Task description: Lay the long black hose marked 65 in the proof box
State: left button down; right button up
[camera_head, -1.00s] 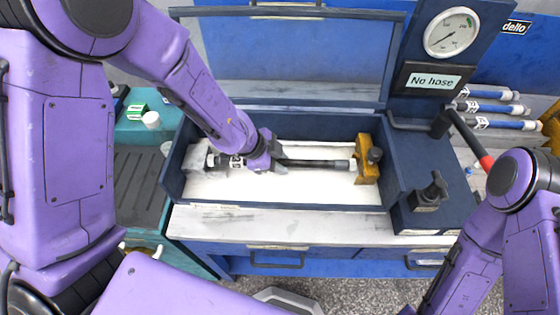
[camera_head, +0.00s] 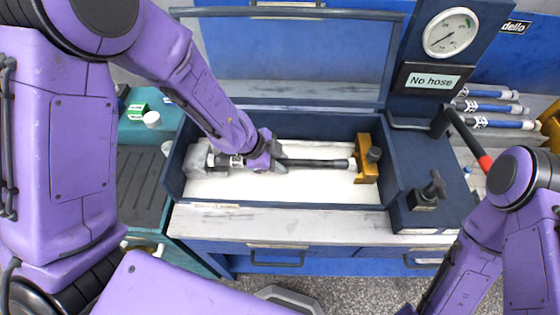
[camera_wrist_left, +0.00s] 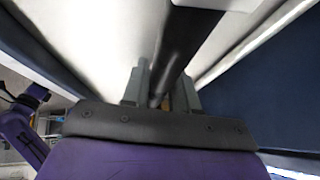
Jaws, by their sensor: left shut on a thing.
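The black hose (camera_head: 315,163) lies lengthwise inside the open navy proof box (camera_head: 300,203), low over its pale floor. Its left end fitting is by a grey block (camera_head: 192,160) and its right end meets a yellow clamp block (camera_head: 366,160). My left gripper (camera_head: 270,158) is shut on the hose left of its middle. In the left wrist view the hose (camera_wrist_left: 187,45) runs up between the two fingers (camera_wrist_left: 160,92). A white label shows on the hose beside the gripper; its number is too small to read. My right gripper is not in view; only its arm shows at right.
The box's clear lid (camera_head: 295,60) stands open at the back. A gauge (camera_head: 451,33) and a sign reading "No hose" (camera_head: 433,81) stand at right. A lever with a red band (camera_head: 470,140) and a black knob (camera_head: 434,187) are beside the box. Several blue hoses (camera_head: 490,107) lie at far right.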

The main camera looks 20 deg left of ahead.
pick_arm(q)
jog(key=shift+s+a+f, duration=0.2)
jog(key=shift+s+f, duration=0.15)
jog(key=shift+f, duration=0.1)
jog(key=c, duration=0.8)
grip_release()
jog(key=p+v, duration=0.1)
jog(key=v, duration=0.2)
jog(key=p+v, duration=0.1)
jog(key=v, duration=0.3)
jog(key=w+p+v, duration=0.1)
jog(key=p+v, duration=0.1)
jog(key=v, duration=0.2)
jog(key=shift+d+r, duration=0.2)
jog(key=shift+r, duration=0.05)
